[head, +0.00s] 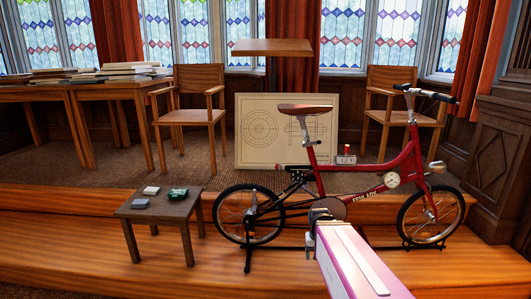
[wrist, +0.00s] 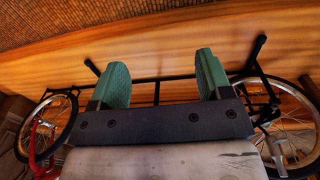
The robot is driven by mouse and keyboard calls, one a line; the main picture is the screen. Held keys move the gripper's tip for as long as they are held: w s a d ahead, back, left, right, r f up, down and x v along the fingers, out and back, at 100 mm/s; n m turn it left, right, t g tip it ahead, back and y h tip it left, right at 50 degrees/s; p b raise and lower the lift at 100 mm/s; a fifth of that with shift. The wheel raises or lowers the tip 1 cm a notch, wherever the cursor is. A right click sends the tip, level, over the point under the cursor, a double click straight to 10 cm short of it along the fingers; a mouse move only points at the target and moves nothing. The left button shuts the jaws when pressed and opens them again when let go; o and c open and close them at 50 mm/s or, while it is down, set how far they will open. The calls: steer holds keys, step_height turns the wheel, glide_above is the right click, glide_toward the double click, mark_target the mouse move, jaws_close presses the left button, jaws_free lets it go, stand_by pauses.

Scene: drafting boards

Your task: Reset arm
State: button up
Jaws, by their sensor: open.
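My gripper shows in the wrist view (wrist: 160,82) with its two green fingers spread apart and nothing between them. In the head view my pink and white arm reaches forward from the lower right, and the gripper (head: 318,215) is at its far end, in front of the red bicycle (head: 385,178). The bicycle stands upright on a black stand (head: 248,255). In the wrist view the black stand bars (wrist: 145,93) and both wheels lie beyond the fingers. I cannot tell the exact gap between gripper and bicycle.
A small dark table (head: 160,208) at left holds a green item (head: 177,193) and two grey items. A drawing board (head: 262,150) leans behind the bicycle, between two wooden chairs. A long table (head: 60,92) with papers is back left.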

steer(key=s, duration=0.1)
steer(key=s+a+f, duration=0.1)
steer(key=shift+s+a+f+n+y, duration=0.1)
steer(key=shift+s+a+n+y, duration=0.2)
steer(key=shift+s+n, duration=0.1)
steer(key=shift+w, duration=0.1)
stand_by(0.5)
